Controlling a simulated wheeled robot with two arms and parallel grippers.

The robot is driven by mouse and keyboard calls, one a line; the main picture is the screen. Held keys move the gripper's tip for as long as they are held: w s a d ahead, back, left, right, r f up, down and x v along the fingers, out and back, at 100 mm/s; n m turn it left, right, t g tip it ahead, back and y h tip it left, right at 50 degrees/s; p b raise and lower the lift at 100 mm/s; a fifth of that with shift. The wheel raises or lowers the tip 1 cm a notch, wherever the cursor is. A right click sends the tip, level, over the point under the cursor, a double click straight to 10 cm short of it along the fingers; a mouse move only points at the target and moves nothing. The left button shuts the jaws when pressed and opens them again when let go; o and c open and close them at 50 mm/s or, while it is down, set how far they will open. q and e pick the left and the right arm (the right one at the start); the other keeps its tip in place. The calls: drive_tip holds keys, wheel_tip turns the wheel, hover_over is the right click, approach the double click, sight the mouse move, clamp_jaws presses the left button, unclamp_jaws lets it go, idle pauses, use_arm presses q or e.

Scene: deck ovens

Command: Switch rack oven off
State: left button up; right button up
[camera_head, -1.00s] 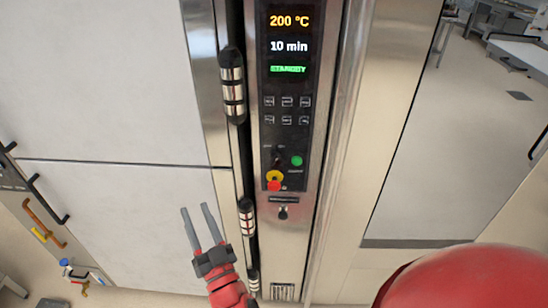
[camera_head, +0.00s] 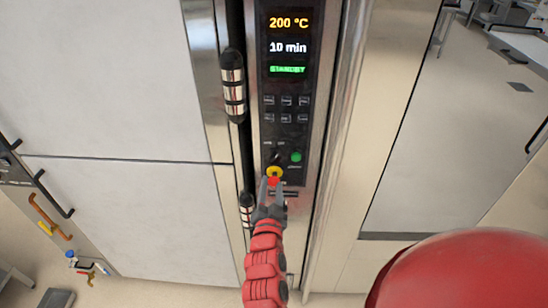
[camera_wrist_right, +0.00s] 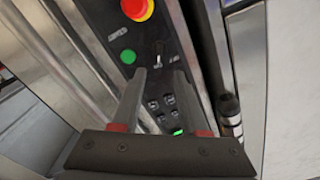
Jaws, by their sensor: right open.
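The rack oven's black control panel (camera_head: 287,85) stands upright in the middle of the head view. Its display (camera_head: 288,45) reads 200 °C, 10 min and a green STANDBY. Below several small keys sit a small dark switch (camera_head: 274,158), a green button (camera_head: 296,157) and a red-and-yellow emergency stop (camera_head: 274,172). My right gripper (camera_head: 272,183) is open and empty in front of the panel's lower part, its fingers partly covering the emergency stop. In the right wrist view the open fingers (camera_wrist_right: 160,75) point towards the switch (camera_wrist_right: 160,47), near the green button (camera_wrist_right: 128,56). Contact cannot be told.
A vertical door handle (camera_head: 232,85) with black and metal bands runs left of the panel. Large pale door panels (camera_head: 110,80) fill the left. Coloured pipes and valves (camera_head: 45,215) show at lower left.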

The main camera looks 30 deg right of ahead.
sight(274, 159)
drive_tip(key=p+x, duration=0.3)
drive_tip(key=x, duration=0.6)
drive_tip(key=shift+d, duration=0.15)
drive_tip(key=shift+w+d, duration=0.35)
drive_tip(key=shift+w, duration=0.25)
clamp_jaws()
